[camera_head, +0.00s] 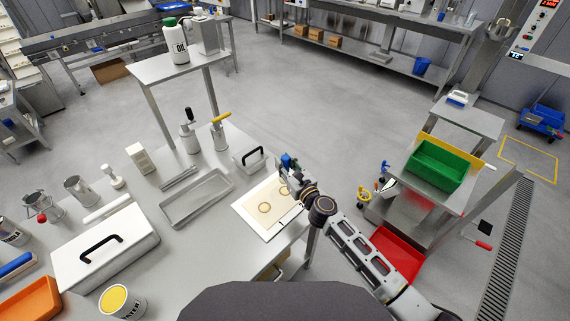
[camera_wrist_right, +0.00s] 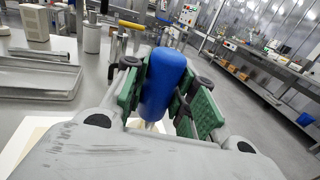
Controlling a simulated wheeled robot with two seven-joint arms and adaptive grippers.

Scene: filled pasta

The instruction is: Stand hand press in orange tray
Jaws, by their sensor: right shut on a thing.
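The hand press, as far as I can tell, is the tool with a thick blue handle (camera_wrist_right: 163,85); its lower end is mostly hidden by my gripper. My right gripper (camera_head: 289,168) is shut on this handle, with the green finger pads (camera_wrist_right: 160,95) on both sides of it. In the head view the blue handle (camera_head: 287,159) shows small, at the far right part of a pale board (camera_head: 256,226). The orange tray (camera_head: 32,300) is at the lower left corner of the head view, partly cut off. My left gripper is not in view.
A white lidded box (camera_head: 105,250) with a black handle stands between the board and the orange tray. A tub with a yellow top (camera_head: 121,302) is near the tray. A shallow metal tray (camera_head: 196,198), bottles and metal cups stand farther back.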

